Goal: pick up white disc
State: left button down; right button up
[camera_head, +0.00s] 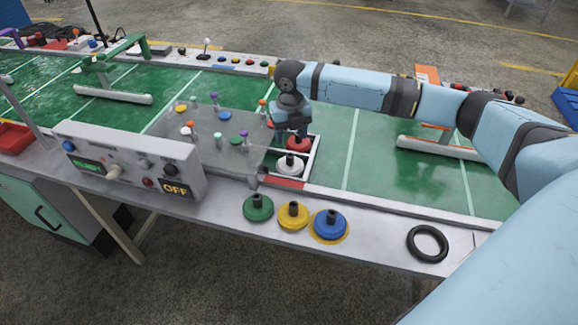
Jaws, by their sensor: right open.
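The white disc (287,168), with a dark knob on top, lies in a small white-edged frame (312,160) at the middle of the table. My right gripper (290,136) points down from the right and is open. My left gripper is out of view.
Green (258,208), yellow (293,216) and blue (330,225) discs and a black ring (427,244) lie along the front edge. A clear pegged board (215,152) and a switch box (130,160) stand left. Green surface right of the frame is mostly clear.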

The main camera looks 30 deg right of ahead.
aim_at(290, 155)
notch_tip(290, 155, down, 3)
jog(key=shift+r, duration=0.1)
jog(key=f, duration=0.1)
jog(key=f+b, duration=0.1)
jog(key=f, duration=0.3)
jog(key=shift+s+a+f, duration=0.15)
jog(key=shift+s, duration=0.1)
grip_shut()
